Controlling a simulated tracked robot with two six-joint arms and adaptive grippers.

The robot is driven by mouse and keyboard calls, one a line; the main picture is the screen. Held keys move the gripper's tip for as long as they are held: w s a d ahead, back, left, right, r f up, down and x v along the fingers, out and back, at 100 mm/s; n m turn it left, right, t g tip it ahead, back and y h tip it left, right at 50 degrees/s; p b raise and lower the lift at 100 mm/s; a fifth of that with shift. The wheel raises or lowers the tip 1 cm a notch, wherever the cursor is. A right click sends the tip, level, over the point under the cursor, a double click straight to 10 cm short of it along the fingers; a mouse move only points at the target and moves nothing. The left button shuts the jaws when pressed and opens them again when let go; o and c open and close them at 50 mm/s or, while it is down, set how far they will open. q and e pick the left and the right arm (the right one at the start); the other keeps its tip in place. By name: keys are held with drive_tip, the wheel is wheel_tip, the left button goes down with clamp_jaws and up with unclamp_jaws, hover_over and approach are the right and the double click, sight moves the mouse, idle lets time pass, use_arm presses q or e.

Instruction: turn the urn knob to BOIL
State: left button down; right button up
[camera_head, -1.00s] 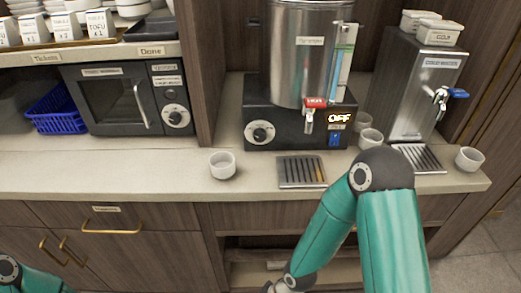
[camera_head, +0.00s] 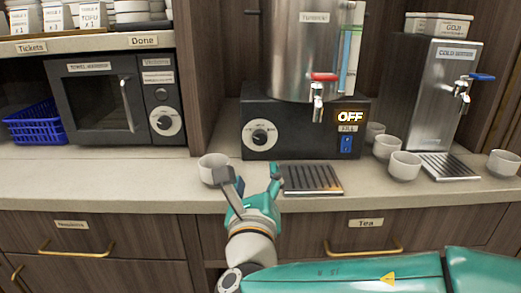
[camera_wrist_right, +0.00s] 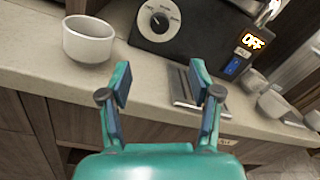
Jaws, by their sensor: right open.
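The urn (camera_head: 310,40) is a steel cylinder on a black base with a red-handled tap, and its display reads OFF (camera_head: 350,116). The urn knob (camera_head: 259,135) is a black dial on a white round plate at the left of the base. It also shows in the right wrist view (camera_wrist_right: 158,20), where its setting words are too small to read. My right gripper (camera_head: 252,182) is open and empty, below and in front of the knob at the counter's front edge, apart from it. In the right wrist view its two fingers (camera_wrist_right: 160,85) stand wide apart. My left gripper is out of view.
A white cup (camera_head: 213,168) stands just left of my right gripper. A drip tray (camera_head: 311,179) lies to its right. Several more cups and a water dispenser (camera_head: 445,95) stand further right. A towel warmer (camera_head: 110,100) is at the left.

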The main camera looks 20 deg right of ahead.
sight(261, 141)
drive_tip(key=x, duration=1.5)
drive_tip(key=shift+w+d+f+b, duration=0.1)
drive_tip(key=shift+w+f+b, duration=0.05)
drive_tip(key=shift+w+b, duration=0.2)
drive_tip(key=c, duration=1.1)
drive_tip(key=shift+d, duration=0.1)
drive_tip(key=shift+c, duration=0.2)
